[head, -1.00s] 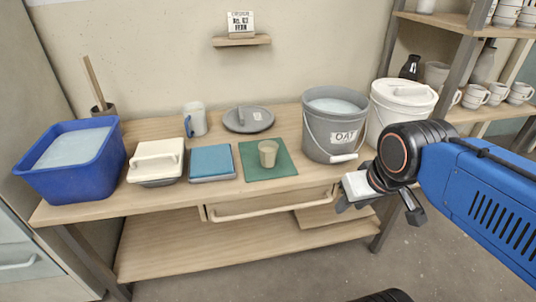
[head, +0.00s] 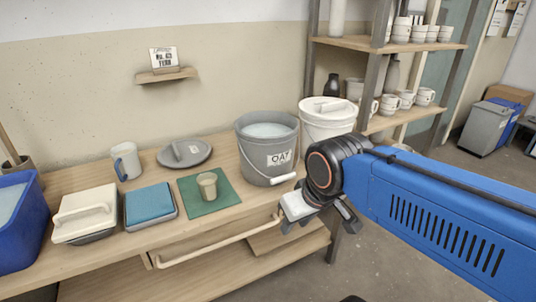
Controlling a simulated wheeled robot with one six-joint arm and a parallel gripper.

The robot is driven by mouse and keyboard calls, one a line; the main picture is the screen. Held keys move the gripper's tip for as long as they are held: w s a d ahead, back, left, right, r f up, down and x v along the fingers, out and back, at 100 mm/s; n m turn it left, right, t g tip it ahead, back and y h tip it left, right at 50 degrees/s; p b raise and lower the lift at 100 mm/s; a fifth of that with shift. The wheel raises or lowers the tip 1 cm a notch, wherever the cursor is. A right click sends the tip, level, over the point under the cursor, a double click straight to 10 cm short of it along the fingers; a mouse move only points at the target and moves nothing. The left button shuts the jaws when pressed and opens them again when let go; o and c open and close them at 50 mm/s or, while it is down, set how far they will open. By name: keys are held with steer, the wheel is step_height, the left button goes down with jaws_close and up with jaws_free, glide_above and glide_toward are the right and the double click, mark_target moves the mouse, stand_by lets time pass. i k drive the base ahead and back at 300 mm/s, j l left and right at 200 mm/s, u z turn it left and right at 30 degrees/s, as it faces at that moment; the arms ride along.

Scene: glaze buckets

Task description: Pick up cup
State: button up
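A small tan cup (head: 207,186) stands upright on a green mat (head: 229,198) on the wooden workbench (head: 95,260). A mug (head: 126,161), pale with a blue side, stands behind and to the left of it. My gripper (head: 320,222) is to the right of the cup and mat, by the bench's front right corner. Its two dark fingers are spread apart, with nothing seen between them. It touches neither the cup nor the mug.
A grey bucket labelled OAT (head: 268,148) and a white lidded bucket (head: 327,118) stand right of the mat. A grey lid (head: 184,153), blue block (head: 150,205), white-handled box (head: 84,214) and blue tub (head: 14,225) are also there. Shelves (head: 388,122) hold cups.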

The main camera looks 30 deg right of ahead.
mark_target(207, 182)
steer(key=i+l, duration=0.1)
steer(key=l, duration=0.65)
steer(key=i+l+u, duration=0.1)
steer(key=l+u, duration=0.25)
steer(key=l, duration=0.35)
steer(key=l+u, duration=0.4)
steer(key=l, duration=0.3)
steer(key=u, duration=1)
